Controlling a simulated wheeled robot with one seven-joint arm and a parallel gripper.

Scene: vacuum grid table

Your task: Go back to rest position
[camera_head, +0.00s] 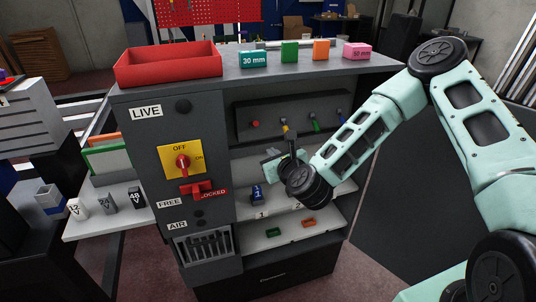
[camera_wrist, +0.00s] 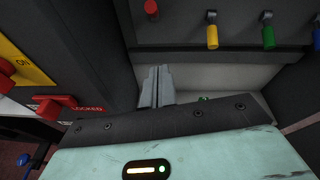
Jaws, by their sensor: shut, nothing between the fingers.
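My gripper (camera_head: 274,157) is at the front of the grey cabinet (camera_head: 139,147), by the opening below the lever panel. In the wrist view its two grey fingers (camera_wrist: 157,86) are together with nothing between them. They point toward the cabinet's pale interior and appear apart from the levers above. My arm (camera_head: 358,137) reaches in from the right, bent at a high elbow. A blue block marked 1 (camera_head: 257,195) stands on the shelf just below and left of the gripper.
The panel has a red knob (camera_wrist: 151,7), a yellow lever (camera_wrist: 212,36), a green lever (camera_wrist: 268,37) and a blue lever (camera_wrist: 317,39). A yellow switch plate (camera_head: 181,161) and red locked handle (camera_head: 203,190) are left. A red tray (camera_head: 168,68) stands on top.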

